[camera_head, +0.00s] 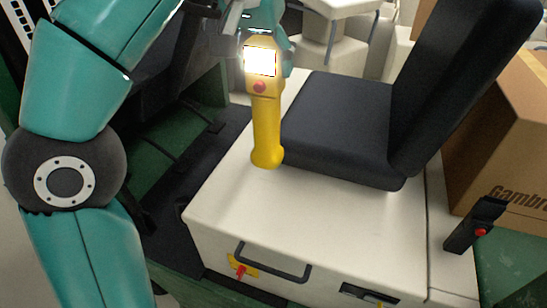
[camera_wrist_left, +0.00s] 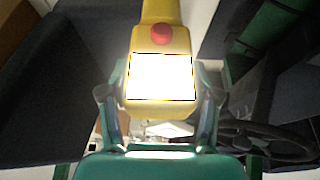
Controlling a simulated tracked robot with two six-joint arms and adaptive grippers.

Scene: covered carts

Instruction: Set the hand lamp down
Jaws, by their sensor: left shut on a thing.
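The hand lamp (camera_head: 267,125) is yellow with a red button and a bright, lit panel. My left gripper (camera_head: 262,45) is shut on its upper, lit end, and the handle hangs down almost upright. In the head view the handle's lower end appears over the white cart top (camera_head: 240,200), in front of the black seat; I cannot tell whether it touches. In the left wrist view the lamp (camera_wrist_left: 160,75) sits between the two fingers (camera_wrist_left: 160,105), with its handle pointing to the top of the picture. My right gripper is not in view.
The black seat (camera_head: 335,115) with a tall backrest stands on the cart. A cardboard box (camera_head: 505,150) is at the right, near a black lever (camera_head: 475,225) with a red button. The cart top is bare in front of the seat. A steering wheel (camera_wrist_left: 265,140) shows in the wrist view.

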